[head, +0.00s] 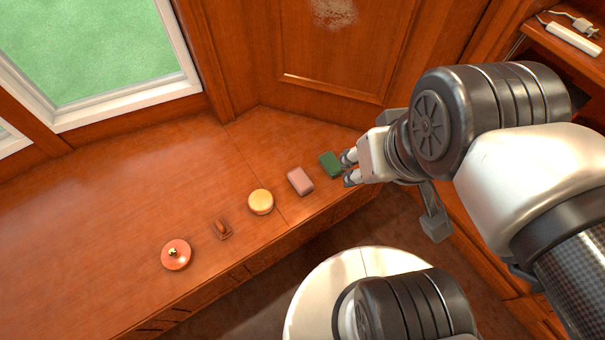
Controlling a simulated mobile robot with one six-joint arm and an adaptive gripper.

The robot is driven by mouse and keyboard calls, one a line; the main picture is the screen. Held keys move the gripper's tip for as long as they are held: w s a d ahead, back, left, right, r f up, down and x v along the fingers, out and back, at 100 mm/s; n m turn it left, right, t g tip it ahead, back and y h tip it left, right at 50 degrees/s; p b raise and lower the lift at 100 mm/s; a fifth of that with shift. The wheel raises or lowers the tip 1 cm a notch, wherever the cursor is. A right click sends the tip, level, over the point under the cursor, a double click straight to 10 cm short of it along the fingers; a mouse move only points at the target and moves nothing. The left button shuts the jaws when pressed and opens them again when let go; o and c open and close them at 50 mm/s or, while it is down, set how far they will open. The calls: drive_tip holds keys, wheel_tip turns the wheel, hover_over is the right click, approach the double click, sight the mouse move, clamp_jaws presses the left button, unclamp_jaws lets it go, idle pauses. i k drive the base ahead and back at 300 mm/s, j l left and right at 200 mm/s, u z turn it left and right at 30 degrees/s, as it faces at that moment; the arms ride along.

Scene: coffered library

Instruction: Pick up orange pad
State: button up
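A round yellow-orange pad (260,202) lies on the wooden counter near its front edge, in a loose row of small things. It looks like a thick disc with a paler top. My gripper (348,168) is to the right of it, past a pink block, close to a green block. Its two fingertips show apart with a gap between them, and they point left toward the green block. Nothing shows held between them. I cannot tell whether a fingertip touches the green block.
The pink block (300,181) and the green block (331,164) lie right of the pad. A small brown item (221,229) and a coral disc with a gold knob (176,254) lie left. The wooden counter (90,220) is bare behind and left. A shelf (550,45) stands upper right.

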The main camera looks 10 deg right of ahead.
sight(221, 227)
drive_tip(key=j+u, duration=0.2)
drive_tip(key=u, duration=1.15)
drive_tip(key=z, duration=1.15)
drive_tip(key=u, duration=1.15)
